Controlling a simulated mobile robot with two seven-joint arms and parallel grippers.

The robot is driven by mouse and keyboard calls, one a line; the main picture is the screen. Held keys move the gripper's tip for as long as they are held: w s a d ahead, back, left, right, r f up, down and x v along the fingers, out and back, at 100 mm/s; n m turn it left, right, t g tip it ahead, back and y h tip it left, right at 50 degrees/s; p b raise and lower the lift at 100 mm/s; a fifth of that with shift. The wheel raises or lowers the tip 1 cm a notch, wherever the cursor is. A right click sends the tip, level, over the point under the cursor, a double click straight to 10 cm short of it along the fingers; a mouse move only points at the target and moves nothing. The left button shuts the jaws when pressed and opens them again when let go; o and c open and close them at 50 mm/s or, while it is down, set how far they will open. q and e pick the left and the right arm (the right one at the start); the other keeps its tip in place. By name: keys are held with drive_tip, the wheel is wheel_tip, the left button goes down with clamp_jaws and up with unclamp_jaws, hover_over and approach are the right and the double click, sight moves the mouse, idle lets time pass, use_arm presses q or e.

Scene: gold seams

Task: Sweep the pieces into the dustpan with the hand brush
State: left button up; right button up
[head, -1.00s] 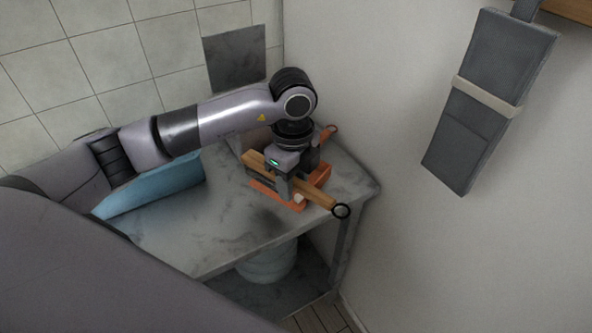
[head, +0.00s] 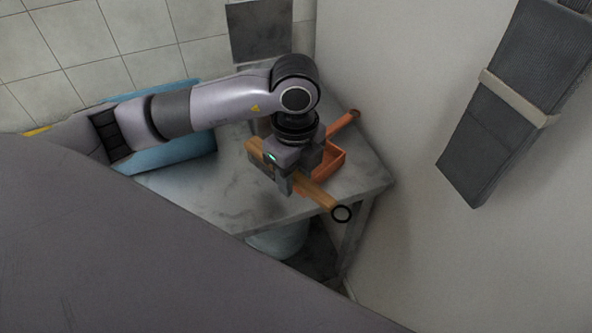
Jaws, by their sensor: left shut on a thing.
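My left gripper (head: 284,181) is shut on the wooden hand brush (head: 319,196). The brush lies slantwise in the picture, with a dark ring at its lower right end. Its bristles are hardly visible, and I cannot tell whether they touch the table. The orange dustpan (head: 336,168) is on the grey table behind and right of the brush, its handle (head: 344,122) pointing up and right. My gripper and the brush hide much of the pan. I cannot make out any loose pieces. My right gripper is out of view.
The grey marbled table (head: 215,200) is bare at the front left. A blue object (head: 170,155) is behind my left arm. A pale wall rises close on the right, with a dark strapped panel (head: 515,100). A pale bucket-like thing (head: 278,242) is under the table.

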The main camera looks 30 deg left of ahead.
use_arm(q)
drive_tip(key=shift+f+b, duration=2.1)
drive_tip(key=shift+f, duration=0.95)
drive_tip(key=shift+w, duration=0.15)
drive_tip(key=shift+w+d, duration=0.15)
drive_tip(key=shift+w, duration=0.3)
drive_tip(key=shift+w+d+r+b, duration=0.15)
drive_tip(key=shift+w+d+b, duration=0.1)
drive_tip(key=shift+w, duration=0.45)
drive_tip(key=shift+w+d+r+b, duration=0.1)
drive_tip(key=shift+w+b, duration=0.1)
drive_tip(key=shift+w, duration=0.5)
